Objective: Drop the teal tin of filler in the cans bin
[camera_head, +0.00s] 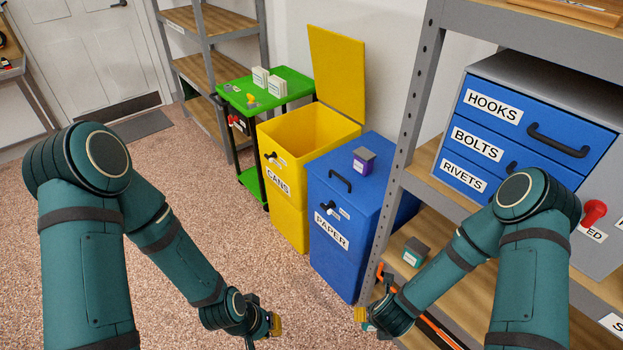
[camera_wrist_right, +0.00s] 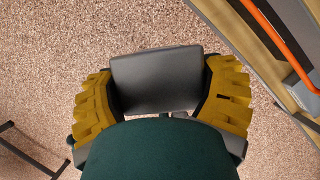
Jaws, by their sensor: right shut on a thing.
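The yellow cans bin (camera_head: 283,209) stands left of the blue paper bin, its lid (camera_head: 337,75) raised and its top open. My right gripper (camera_head: 361,314) is low in front of the shelf, to the right of and nearer than the cans bin. It is shut on a tin; in the right wrist view the tin's dark grey top (camera_wrist_right: 155,80) sits between the yellow fingers. In the head view only a small teal and white bit of it (camera_head: 369,327) shows; the rest is hidden. My left gripper (camera_head: 275,325) hangs low at bottom centre; its jaws are unclear.
The blue paper bin (camera_head: 335,213) is shut, with a purple dark-topped tin (camera_head: 363,160) on its lid. Another dark-topped tin with a teal label (camera_head: 415,251) is on the lower shelf. A shelf post (camera_head: 404,130) rises beside the paper bin. A green cart (camera_head: 262,94) stands behind.

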